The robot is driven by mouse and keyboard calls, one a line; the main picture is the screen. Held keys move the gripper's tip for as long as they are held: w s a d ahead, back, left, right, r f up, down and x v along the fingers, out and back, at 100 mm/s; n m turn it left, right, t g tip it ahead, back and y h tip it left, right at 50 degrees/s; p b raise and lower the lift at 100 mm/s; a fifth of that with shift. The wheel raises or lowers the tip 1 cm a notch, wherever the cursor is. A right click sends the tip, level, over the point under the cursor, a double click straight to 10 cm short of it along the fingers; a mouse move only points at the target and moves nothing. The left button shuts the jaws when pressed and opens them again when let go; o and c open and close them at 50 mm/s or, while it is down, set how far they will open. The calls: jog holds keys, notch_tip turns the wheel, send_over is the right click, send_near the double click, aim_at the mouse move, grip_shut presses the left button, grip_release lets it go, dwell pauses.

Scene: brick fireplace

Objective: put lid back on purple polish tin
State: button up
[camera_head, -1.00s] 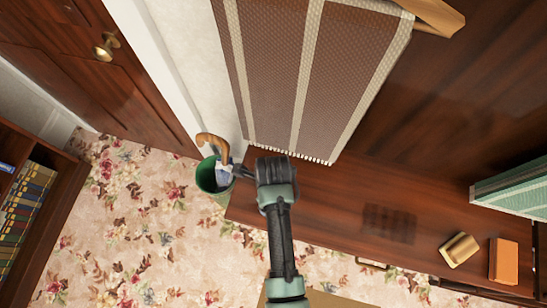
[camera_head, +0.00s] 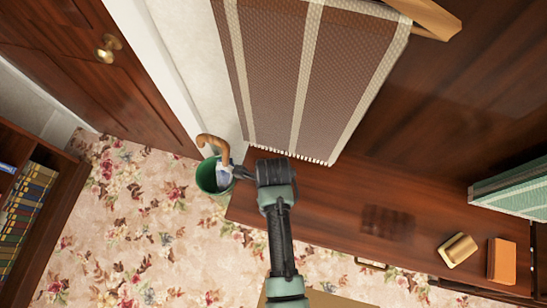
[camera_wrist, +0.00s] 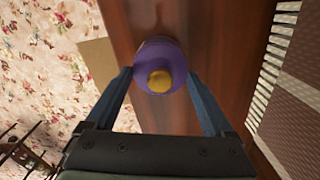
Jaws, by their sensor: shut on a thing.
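In the wrist view a round purple lid (camera_wrist: 160,54) with a gold knob (camera_wrist: 159,80) sits between the two blue fingers. My gripper (camera_wrist: 160,74) is shut on it, one finger at each side. The wood surface shows around and below it. I cannot tell whether the purple tin is under the lid; no separate tin shows. In the head view my dark wrist covers the area, and the lid is not visible there.
A green bin (camera_head: 207,189) holding a brown curved handle (camera_head: 216,144) stands close left of my wrist. The dark wood top (camera_head: 335,212) is clear to the right, towards a gold object (camera_head: 458,250) and an orange block (camera_head: 502,260).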

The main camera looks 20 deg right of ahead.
jog(key=o, duration=1.1)
jog(key=shift+c, duration=0.2)
jog(key=shift+r+p, duration=3.55)
jog(key=shift+p, duration=0.25)
grip_shut()
